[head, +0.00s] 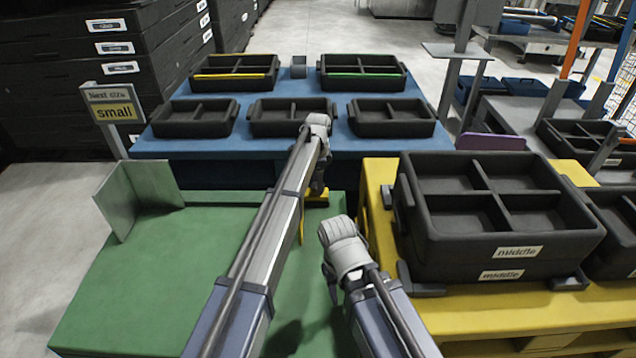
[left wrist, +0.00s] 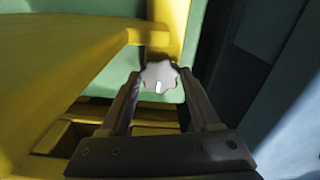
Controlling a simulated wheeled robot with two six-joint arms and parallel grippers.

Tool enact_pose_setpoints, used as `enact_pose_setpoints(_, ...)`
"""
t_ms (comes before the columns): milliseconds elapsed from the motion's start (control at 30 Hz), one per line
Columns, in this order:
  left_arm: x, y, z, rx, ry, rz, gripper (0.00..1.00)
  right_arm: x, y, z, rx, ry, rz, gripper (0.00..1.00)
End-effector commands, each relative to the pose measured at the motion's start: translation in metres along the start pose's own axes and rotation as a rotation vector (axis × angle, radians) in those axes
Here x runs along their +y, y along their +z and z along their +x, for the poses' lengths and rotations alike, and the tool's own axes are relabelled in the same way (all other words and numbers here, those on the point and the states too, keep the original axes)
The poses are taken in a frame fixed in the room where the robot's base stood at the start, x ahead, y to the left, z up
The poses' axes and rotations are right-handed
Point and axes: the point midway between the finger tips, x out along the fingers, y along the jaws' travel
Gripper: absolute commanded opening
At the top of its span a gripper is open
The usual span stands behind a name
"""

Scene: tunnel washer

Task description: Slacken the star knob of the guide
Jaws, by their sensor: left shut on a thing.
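The star knob (left wrist: 160,75) is a pale grey, lobed knob with a small white mark on its face. It sits between the two fingers of my left gripper (left wrist: 158,88), which is shut on it. The yellow guide (left wrist: 176,30) shows around and behind the knob in the left wrist view. In the head view my left arm reaches forward over the green table, and my left gripper (head: 318,186) points down at a small yellow part of the guide (head: 318,197). The knob is hidden there. My right arm's wrist (head: 345,250) is at lower centre; its fingers are not clearly visible.
The green table (head: 170,285) is mostly clear, with a grey angled plate (head: 140,195) at its left. A blue table (head: 200,148) behind carries several black divided trays. Stacked black crates labelled "middle" (head: 500,200) stand on a yellow stand at right. A sign (head: 113,108) reads "small".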

Motion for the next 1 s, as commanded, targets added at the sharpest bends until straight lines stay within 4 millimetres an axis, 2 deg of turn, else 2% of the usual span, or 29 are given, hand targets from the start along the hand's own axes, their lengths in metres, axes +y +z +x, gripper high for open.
enact_pose_setpoints(400,-0.0005,0.0001,0.0001,0.000,0.000,-0.359,0.08,0.0000,0.0000,0.0001,0.000,0.000,0.000,0.50)
enact_pose_setpoints(767,-0.0005,0.0002,0.0001,0.000,0.000,-0.389,0.08,0.0000,0.0000,0.0001,0.000,0.000,0.000,0.50)
enact_pose_setpoints(800,-0.0005,0.0002,0.0001,0.000,0.000,-0.388,0.65,0.0000,0.0000,0.0001,0.000,0.000,0.000,0.50)
enact_pose_setpoints(1000,-0.0005,0.0001,0.0001,0.000,0.000,-0.387,0.88,0.0000,0.0000,0.0001,0.000,0.000,0.000,0.50)
